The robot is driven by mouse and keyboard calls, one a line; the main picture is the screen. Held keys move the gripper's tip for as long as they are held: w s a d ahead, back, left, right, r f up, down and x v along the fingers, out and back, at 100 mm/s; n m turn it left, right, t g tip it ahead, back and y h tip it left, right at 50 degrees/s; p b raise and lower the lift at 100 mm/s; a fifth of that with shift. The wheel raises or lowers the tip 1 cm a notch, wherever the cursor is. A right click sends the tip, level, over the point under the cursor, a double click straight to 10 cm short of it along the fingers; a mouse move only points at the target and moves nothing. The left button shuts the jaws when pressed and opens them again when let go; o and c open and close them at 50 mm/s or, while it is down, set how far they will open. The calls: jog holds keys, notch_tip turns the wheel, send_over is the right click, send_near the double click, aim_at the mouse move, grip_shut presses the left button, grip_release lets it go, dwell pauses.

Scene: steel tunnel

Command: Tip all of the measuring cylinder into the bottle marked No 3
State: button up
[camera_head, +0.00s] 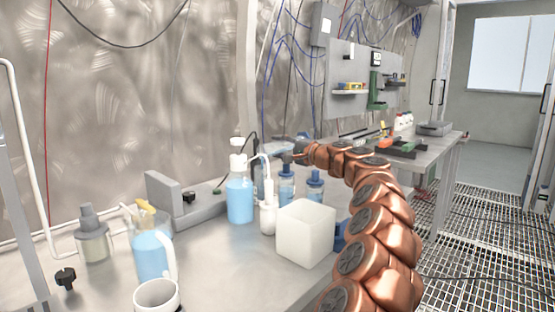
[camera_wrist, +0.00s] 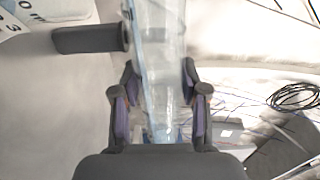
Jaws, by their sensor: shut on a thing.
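In the wrist view my gripper (camera_wrist: 160,98) is shut on the clear measuring cylinder (camera_wrist: 162,45), which runs up between the fingers with a bluish tint. In the head view my gripper (camera_head: 300,150) is small at the end of the copper arm, above several bottles, and the cylinder (camera_head: 279,149) looks tilted close to level. Below it stand two blue-filled bottles (camera_head: 287,184) and (camera_head: 315,187); their marks are not readable there. A white surface with dark marks (camera_wrist: 12,25), one like a 3, shows at the wrist view's top left. I cannot tell whether liquid is flowing.
A blue-filled jug (camera_head: 151,255), a mug (camera_head: 157,297) and a stoppered jar (camera_head: 92,240) stand at the front left. Bench is bare between jug and block.

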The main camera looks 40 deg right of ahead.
jog(key=shift+a+r+n+b, duration=0.15)
jog(key=shift+r+n+b, duration=0.15)
jog(key=shift+n+b, duration=0.4)
jog(key=shift+r, duration=0.1)
jog(key=shift+a+r+n, duration=0.1)
jog(key=shift+r+n, duration=0.1)
jog(key=shift+n, duration=0.1)
dwell(1.5)
jog(key=m+p, duration=0.1)
jog(key=p, duration=0.2)
jog(key=shift+d+f+m, duration=0.25)
jog(key=shift+f+m, duration=0.1)
jog(key=shift+m, duration=0.05)
jog(key=shift+d+f+m+p, duration=0.1)
jog(key=shift+f+m+p, duration=0.45)
jog(key=shift+p, duration=0.1)
